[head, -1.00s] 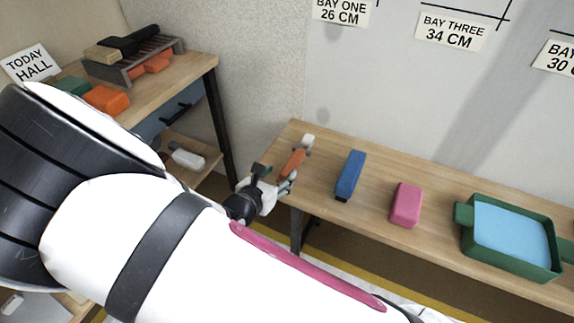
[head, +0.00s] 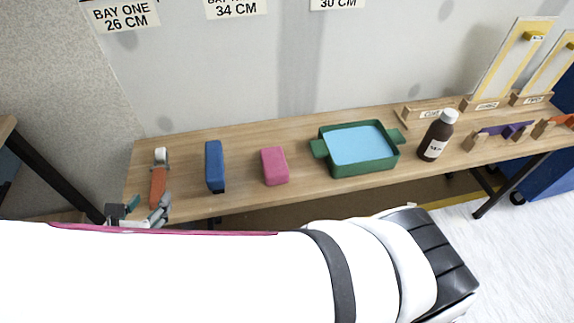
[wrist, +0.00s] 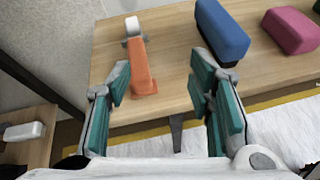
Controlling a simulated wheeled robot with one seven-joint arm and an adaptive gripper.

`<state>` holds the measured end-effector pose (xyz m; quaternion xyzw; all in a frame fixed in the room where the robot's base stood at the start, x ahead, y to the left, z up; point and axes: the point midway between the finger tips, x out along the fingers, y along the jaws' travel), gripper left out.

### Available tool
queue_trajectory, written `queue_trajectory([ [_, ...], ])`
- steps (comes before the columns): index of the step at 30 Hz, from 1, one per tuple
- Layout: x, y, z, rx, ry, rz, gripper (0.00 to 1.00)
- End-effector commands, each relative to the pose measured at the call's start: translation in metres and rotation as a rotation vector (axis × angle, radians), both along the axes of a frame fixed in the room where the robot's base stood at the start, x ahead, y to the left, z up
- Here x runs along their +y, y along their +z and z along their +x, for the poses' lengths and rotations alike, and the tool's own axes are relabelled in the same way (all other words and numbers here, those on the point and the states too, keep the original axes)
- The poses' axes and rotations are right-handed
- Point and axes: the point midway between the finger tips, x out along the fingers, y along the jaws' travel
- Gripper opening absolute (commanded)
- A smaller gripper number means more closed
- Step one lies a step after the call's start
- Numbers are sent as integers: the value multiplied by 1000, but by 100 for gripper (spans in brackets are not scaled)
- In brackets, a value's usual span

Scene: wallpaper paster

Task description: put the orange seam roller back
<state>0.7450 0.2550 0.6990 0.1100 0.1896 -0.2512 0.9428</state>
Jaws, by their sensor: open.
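The orange seam roller (head: 157,188) lies at the left end of the long wooden bench, its white roller end towards the wall. In the wrist view the seam roller (wrist: 142,72) shows ahead, its orange handle towards me. My gripper (head: 146,208) is at the bench's front edge, near the handle end. In the wrist view my gripper (wrist: 165,84) is open and empty, its teal-padded fingers apart. The handle appears between the fingers, closer to the left one. I cannot tell whether the finger touches it.
A blue block (head: 214,166), a pink block (head: 274,166), a green tray (head: 366,165) with light blue inside and a brown bottle (head: 436,137) stand along the bench (head: 300,134). Further right are wooden holders with purple (head: 506,131) and orange (head: 563,119) pieces, and yellow-framed boards (head: 512,62).

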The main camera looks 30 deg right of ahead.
Motion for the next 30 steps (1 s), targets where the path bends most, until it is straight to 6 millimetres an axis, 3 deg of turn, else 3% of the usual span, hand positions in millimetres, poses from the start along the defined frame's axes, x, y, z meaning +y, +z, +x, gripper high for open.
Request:
queue_trajectory([
  [3, -51, 42, 8, -25, -238, 143, 48],
  [7, -108, 80, 2, -53, -503, 291, 48],
  [11, -161, 114, -16, -84, -759, 432, 48],
  [15, -211, 144, -47, -118, -1025, 582, 48],
  [22, -266, 184, -114, -174, -1426, 831, 48],
  [30, -286, 213, -201, -244, -1828, 1144, 48],
])
